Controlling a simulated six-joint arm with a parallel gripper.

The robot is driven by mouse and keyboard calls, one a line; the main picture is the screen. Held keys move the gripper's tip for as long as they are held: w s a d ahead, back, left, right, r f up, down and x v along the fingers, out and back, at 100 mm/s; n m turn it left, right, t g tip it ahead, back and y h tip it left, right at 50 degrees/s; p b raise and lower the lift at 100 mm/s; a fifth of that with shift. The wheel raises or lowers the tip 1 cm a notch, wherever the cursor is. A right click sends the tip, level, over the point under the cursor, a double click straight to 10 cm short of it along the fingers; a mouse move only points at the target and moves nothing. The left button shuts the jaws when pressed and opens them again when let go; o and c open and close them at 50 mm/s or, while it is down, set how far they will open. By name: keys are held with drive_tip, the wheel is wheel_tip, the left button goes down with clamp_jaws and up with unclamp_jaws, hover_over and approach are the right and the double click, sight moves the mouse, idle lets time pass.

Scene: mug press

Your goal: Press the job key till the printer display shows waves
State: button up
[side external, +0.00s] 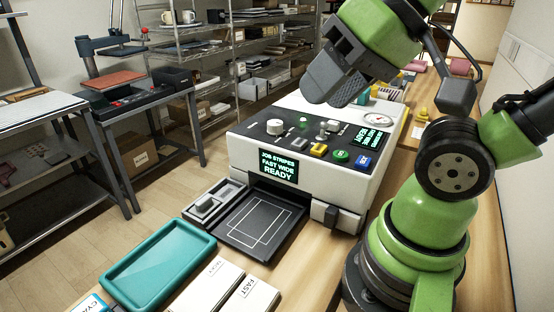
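The white printer (245,158) stands on the wooden bench with a dark sloped control panel. Its front display (278,167) reads "JOB STRIPES FAST WIDE READY" in green, so stripes is the job shown, not waves. On the panel are a yellow key (319,149), a round green key (341,156) and a blue key (363,161); their lettering is too small to read, so I cannot tell which is the job key. My gripper (338,85) hangs above the panel's rear, apart from the keys. Its fingers overlap from this angle, and I cannot tell whether they are open.
A white knob (275,126), metal switches and a second small display (367,138) share the panel. A black platen (258,226) extends in front. A teal tray (160,255) and white cards labelled FAST (250,298) and possibly "WAVY" lie on the bench. Shelves stand behind.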

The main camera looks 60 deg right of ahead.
clamp_jaws()
idle(1.4)
